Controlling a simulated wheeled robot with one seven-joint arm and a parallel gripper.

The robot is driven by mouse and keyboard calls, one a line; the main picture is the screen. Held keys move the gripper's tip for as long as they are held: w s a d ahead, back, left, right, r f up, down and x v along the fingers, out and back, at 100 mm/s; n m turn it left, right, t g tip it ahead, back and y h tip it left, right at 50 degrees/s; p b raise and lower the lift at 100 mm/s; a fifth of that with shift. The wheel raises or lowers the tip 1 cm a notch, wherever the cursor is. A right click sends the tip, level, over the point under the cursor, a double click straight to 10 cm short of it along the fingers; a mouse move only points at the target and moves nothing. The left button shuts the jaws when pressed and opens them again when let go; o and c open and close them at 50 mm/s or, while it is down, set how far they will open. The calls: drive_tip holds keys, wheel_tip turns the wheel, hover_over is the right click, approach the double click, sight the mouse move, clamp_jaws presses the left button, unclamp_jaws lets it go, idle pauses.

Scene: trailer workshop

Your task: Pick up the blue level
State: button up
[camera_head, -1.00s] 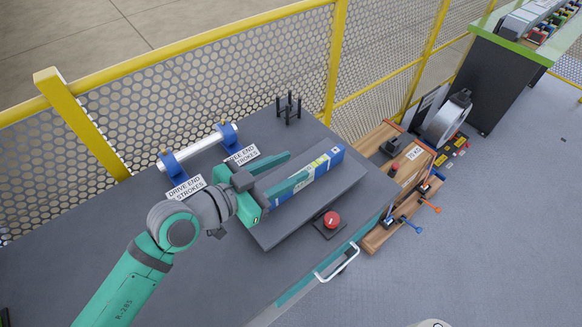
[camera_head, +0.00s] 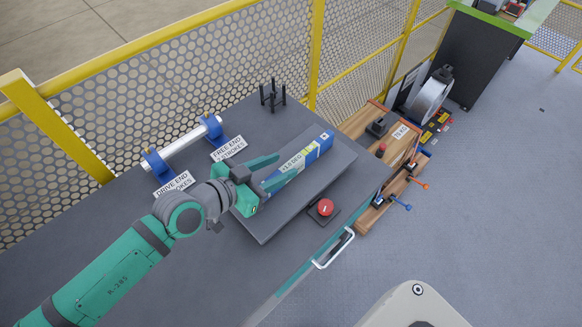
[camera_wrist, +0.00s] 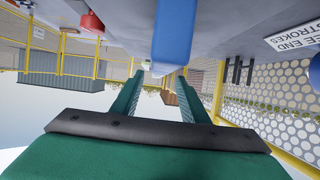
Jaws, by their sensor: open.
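The blue level (camera_head: 312,149) is a long blue and white bar with a "DEG" label. It lies on a raised grey plate (camera_head: 335,182) on the workbench. In the wrist view its blue body (camera_wrist: 174,35) shows at the top centre, beyond the fingertips. My gripper (camera_head: 268,172) is at the level's near left end, with one green finger along its far side.
A red button (camera_head: 325,207) stands just right of the plate. A white rod on blue holders (camera_head: 183,143) and a black pronged stand (camera_head: 272,96) are behind. Yellow-framed mesh fencing (camera_head: 215,60) runs along the back. A wooden clamp bench (camera_head: 372,217) stands to the right.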

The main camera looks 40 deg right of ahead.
sight(292, 163)
drive_tip(key=x, duration=0.4)
drive_tip(key=shift+s+d+f, duration=0.15)
drive_tip(key=shift+s+d, duration=0.1)
drive_tip(key=shift+d, duration=0.15)
drive_tip(key=shift+c, duration=0.6)
drive_tip(key=shift+w, duration=0.1)
clamp_jaws()
